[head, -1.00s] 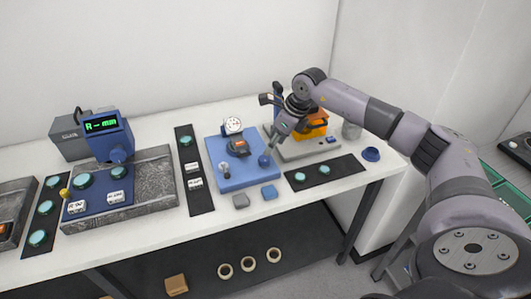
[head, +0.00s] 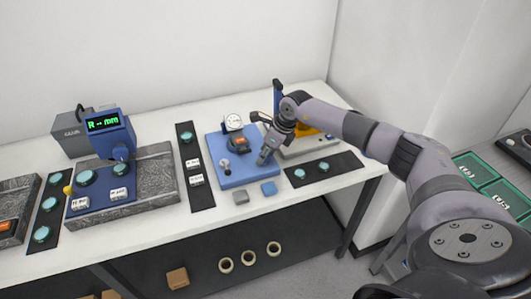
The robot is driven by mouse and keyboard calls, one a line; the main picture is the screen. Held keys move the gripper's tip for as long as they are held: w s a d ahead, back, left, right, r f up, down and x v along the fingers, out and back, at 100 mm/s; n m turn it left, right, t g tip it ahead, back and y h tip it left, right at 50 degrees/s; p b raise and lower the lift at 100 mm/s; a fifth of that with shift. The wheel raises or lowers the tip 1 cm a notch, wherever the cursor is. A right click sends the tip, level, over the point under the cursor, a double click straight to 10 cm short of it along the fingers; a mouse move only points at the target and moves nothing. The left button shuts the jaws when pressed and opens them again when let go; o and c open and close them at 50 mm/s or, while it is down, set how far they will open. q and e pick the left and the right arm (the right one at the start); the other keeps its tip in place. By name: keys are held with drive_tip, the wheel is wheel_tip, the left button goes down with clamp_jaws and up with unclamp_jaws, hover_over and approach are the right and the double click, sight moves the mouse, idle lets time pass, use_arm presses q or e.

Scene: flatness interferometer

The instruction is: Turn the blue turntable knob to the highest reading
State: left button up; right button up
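The blue base plate (head: 237,181) lies on the white bench and carries a round white dial gauge (head: 233,121) on its far side. A dark part with an orange face (head: 239,143) sits near its middle, and a small pale-topped post (head: 225,164) stands at its left. My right gripper (head: 265,158) points down over the plate's right side, where the round blue knob was seen earlier. The knob is now hidden behind the gripper fingers. I cannot tell whether the fingers are open or shut on it. My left gripper is not in view.
Grey (head: 241,197) and blue (head: 268,188) blocks lie in front of the plate. A dark strip with green discs (head: 323,167) lies to the right, and another (head: 196,170) to the left. A blue instrument with a green display (head: 103,124) stands further left.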

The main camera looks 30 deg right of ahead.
drive_tip(key=c, duration=0.8)
drive_tip(key=shift+o, duration=0.2)
drive_tip(key=shift+m, duration=0.3)
drive_tip(key=shift+m+h, duration=0.5)
drive_tip(key=shift+m, duration=0.4)
drive_tip(key=shift+a+m+t+h, duration=0.1)
drive_tip(key=shift+m+t+h, duration=0.2)
drive_tip(key=shift+m, duration=0.6)
drive_tip(key=m+b, duration=0.1)
drive_tip(key=m+h+b, duration=0.1)
drive_tip(key=m, duration=0.1)
drive_tip(key=shift+a+f+m, duration=0.1)
drive_tip(key=shift+f+m, duration=0.05)
drive_tip(key=shift+m, duration=0.15)
drive_tip(key=shift+m+h+b, duration=0.9)
drive_tip(key=shift+m+b, duration=0.35)
drive_tip(key=shift+m, duration=0.65)
drive_tip(key=shift+r, duration=0.2)
drive_tip(key=shift+g, duration=0.4)
